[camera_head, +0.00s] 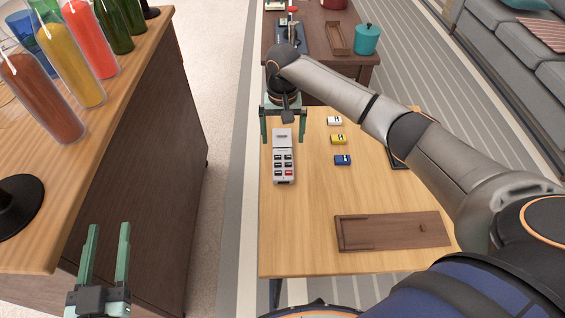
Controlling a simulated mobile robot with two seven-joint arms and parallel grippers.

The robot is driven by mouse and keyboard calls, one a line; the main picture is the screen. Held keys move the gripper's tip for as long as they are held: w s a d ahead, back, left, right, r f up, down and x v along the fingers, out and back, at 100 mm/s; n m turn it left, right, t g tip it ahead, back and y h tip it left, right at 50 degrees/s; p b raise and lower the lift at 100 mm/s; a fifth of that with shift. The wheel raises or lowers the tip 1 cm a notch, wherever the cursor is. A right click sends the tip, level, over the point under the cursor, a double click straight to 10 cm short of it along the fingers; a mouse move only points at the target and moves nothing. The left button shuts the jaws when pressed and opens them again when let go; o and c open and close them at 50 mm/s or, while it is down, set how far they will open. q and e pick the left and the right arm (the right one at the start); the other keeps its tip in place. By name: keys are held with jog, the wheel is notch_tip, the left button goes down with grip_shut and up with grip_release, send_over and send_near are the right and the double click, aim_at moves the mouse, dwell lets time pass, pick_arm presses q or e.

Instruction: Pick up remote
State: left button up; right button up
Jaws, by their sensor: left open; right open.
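The remote (283,163) is a light grey handset with dark buttons and one red button. It lies flat on the light wooden table (305,232), near the table's left edge. My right gripper (284,138) is open, with its green fingers pointing down on either side of the far end of the remote. I cannot tell how high the fingers are above the table. My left gripper (108,228) is open and empty at the lower left, in front of the bar counter and away from the remote.
Toy cars in white (334,121), yellow (338,139) and blue (342,160) stand right of the remote. A brown wooden tray (392,232) lies at the near right. The bar counter (130,92) with bottles (42,97) is at the left. A teal pot (367,39) stands behind.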

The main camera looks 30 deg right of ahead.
jog(key=b, duration=0.1)
send_over(283, 159)
notch_tip(283, 159, down, 4)
jog(key=shift+w+f, duration=0.1)
jog(key=shift+f, duration=0.05)
notch_tip(283, 159, down, 5)
jog(key=b, duration=0.2)
jog(key=shift+b, duration=0.35)
pick_arm(q)
jog(key=s+d+r+m+t+h, duration=0.1)
jog(key=s+r+m+t+h, duration=0.1)
jog(key=r, duration=0.6)
jog(key=s+r+m+t+h, duration=0.2)
jog(key=s+r+m+h, duration=0.3)
jog(key=r+h, duration=0.3)
jog(key=shift+s+d+r+m+t, duration=0.15)
jog(key=shift+d+r+m+t, duration=0.2)
jog(key=shift+r+m, duration=0.1)
pick_arm(e)
jog(key=shift+c, duration=0.2)
jog(key=c, duration=1.4)
jog(key=shift+c, duration=0.2)
jog(key=shift+r, duration=0.2)
